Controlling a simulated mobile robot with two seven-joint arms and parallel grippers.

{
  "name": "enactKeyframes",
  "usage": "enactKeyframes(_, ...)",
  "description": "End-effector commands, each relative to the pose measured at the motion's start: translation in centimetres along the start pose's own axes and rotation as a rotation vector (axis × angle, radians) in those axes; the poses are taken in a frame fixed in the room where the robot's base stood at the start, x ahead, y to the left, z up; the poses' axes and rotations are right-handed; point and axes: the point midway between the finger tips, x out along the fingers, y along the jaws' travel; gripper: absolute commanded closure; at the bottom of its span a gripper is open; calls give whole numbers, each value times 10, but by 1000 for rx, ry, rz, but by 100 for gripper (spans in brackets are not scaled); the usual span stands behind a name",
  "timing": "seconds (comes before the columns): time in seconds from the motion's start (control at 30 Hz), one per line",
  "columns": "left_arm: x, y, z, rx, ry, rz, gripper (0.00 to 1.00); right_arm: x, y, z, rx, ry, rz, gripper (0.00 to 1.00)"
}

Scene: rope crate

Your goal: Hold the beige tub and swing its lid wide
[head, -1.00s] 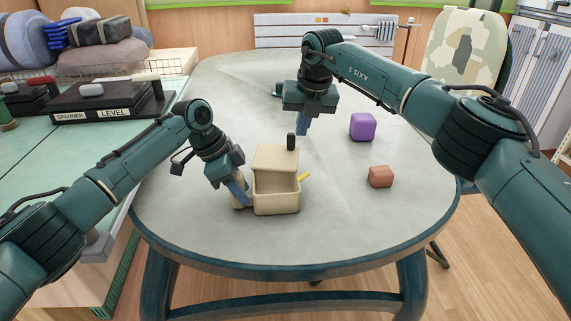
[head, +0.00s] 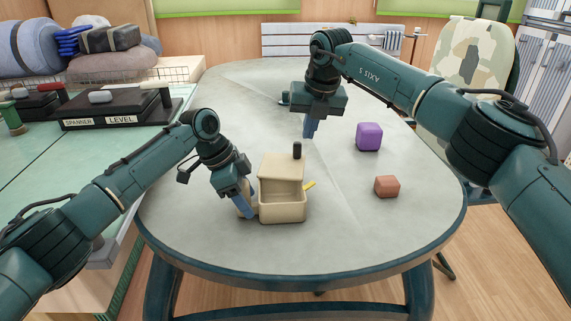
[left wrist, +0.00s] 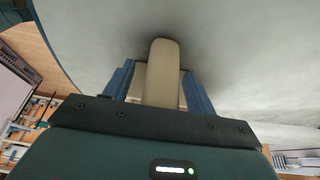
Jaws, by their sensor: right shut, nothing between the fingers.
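The beige tub (head: 283,213) stands on the table with its open front side and inside facing me. My left gripper (head: 246,208) is at the tub's left side, shut on the tub's beige handle. In the left wrist view the handle (left wrist: 161,75) lies between the blue fingers (left wrist: 160,85).
A purple cube (head: 369,137) and a reddish-brown block (head: 387,187) lie on the table to the right. A side table with a labelled black tray (head: 120,110) stands at the left. The table's right front is clear.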

Motion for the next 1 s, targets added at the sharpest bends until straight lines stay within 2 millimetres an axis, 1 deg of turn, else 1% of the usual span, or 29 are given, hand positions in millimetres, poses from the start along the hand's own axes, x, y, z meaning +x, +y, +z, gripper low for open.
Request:
enactKeyframes(0.23, -2, 0, -1, 1, 1, -2, 44, 0, 0, 0, 0, 0, 0, 100)
enactKeyframes(0.33, -10, -1, 0, 0, 1, -2, 44, 0, 0, 0, 0, 0, 0, 100)
enactKeyframes(0.47, -33, -1, -1, 1, 3, -5, 44, 0, 0, 0, 0, 0, 0, 100)
enactKeyframes(0.6, -64, -1, -1, 1, 2, -5, 44, 0, 0, 0, 0, 0, 0, 100)
enactKeyframes(0.8, -101, 0, 0, 1, 1, -3, 44, 0, 0, 0, 0, 0, 0, 100)
enactKeyframes(0.9, -113, 0, 0, 0, 1, -2, 44, 0, 0, 0, 0, 0, 0, 100)
enactKeyframes(1.0, -119, 0, 0, 0, 1, -2, 44, 0, 0, 0, 0, 0, 0, 100)
